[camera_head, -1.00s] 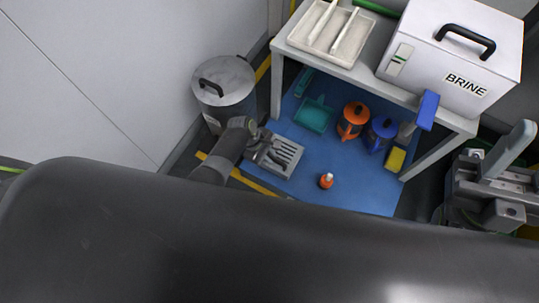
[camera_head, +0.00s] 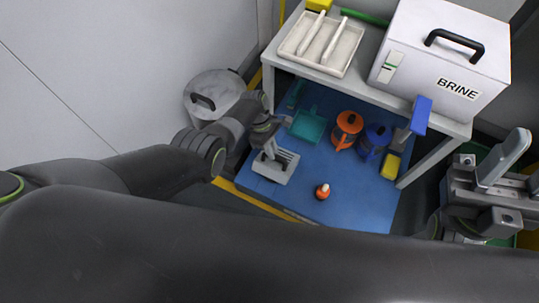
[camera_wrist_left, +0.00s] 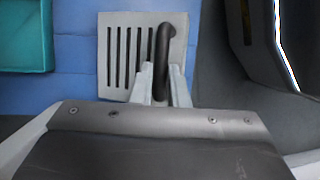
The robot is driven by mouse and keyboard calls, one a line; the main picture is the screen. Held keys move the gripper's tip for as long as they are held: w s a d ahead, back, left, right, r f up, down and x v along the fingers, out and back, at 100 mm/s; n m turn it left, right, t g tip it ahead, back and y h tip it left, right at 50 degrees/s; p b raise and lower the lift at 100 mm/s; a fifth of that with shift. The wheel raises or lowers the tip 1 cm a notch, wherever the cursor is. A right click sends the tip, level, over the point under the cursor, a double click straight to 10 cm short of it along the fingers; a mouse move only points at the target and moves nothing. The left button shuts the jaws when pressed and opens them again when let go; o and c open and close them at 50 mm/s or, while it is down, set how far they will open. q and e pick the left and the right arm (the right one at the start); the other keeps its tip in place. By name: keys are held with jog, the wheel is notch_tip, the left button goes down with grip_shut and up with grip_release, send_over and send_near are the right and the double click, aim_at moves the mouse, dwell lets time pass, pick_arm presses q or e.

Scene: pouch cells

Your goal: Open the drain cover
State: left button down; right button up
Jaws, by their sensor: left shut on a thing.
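The drain cover (camera_head: 283,172) is a grey slotted plate with a dark handle, lying on the blue floor left of the middle. In the left wrist view the cover (camera_wrist_left: 119,50) shows its row of slots, and the dark bar handle (camera_wrist_left: 164,55) stands along its right side. My left gripper (camera_head: 270,147) is over the cover, its pale fingers (camera_wrist_left: 162,85) shut on the handle's near end. The cover looks flat; any gap beneath it is hidden. My right gripper (camera_head: 516,172) is at the right edge, fingers apart and empty, far from the cover.
A lidded grey bin (camera_head: 213,92) stands behind the left arm. A table (camera_head: 362,84) carries a tray and a BRINE box (camera_head: 440,60). Beneath are a teal dustpan (camera_head: 308,126), an orange jug (camera_head: 347,130), a blue jug (camera_head: 374,142) and a yellow block (camera_head: 390,167). A small orange bottle (camera_head: 322,191) stands right of the cover.

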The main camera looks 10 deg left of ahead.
pick_arm(q)
jog(key=shift+w+d+r+b, duration=0.15)
jog(key=shift+w+r+b, duration=0.1)
jog(key=shift+w, duration=0.3)
jog(key=shift+w+d+r+b, duration=0.15)
jog(key=shift+w+b, duration=0.1)
jog(key=shift+w, duration=0.3)
jog(key=shift+f, duration=0.1)
jog(key=c, duration=1.4)
grip_release()
jog(key=shift+f, duration=0.1)
jog(key=shift+d, duration=0.1)
